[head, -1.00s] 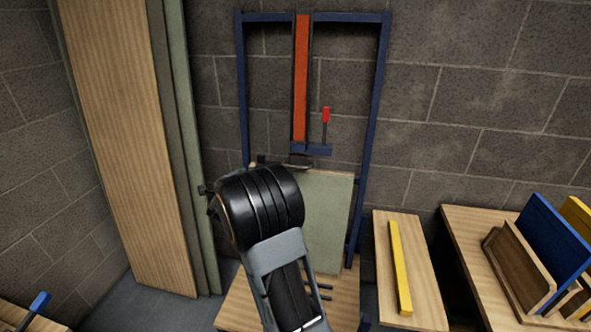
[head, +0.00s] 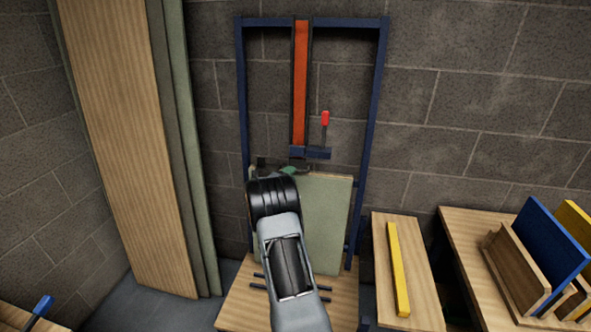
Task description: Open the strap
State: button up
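An orange strap (head: 301,80) hangs straight down inside the blue frame (head: 381,90) against the block wall. At its lower end is a dark blue clamp bar (head: 317,153) with an upright, red-tipped lever (head: 325,118). A pale green panel (head: 327,220) stands upright below it on a wooden base. My gripper (head: 270,165) is at the panel's top edge, just below and left of the clamp bar. My black wrist hides most of it, so its opening and any contact do not show. A small green piece (head: 290,170) shows beside it.
Tall wooden and green panels (head: 125,130) lean at the left wall. A wooden bench with a yellow bar (head: 398,268) stands at right. Beyond it, a table holds a rack with a blue board (head: 545,245). A blue-handled tool (head: 42,303) lies lower left.

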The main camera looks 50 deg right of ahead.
jog(key=shift+w+d+r+p, duration=0.1)
jog(key=shift+w+d+p, duration=0.1)
jog(key=shift+d, duration=0.8)
jog(key=shift+w+d+p, duration=0.1)
jog(key=shift+w+d, duration=0.05)
jog(key=shift+d, duration=0.8)
jog(key=shift+c, duration=0.2)
grip_shut()
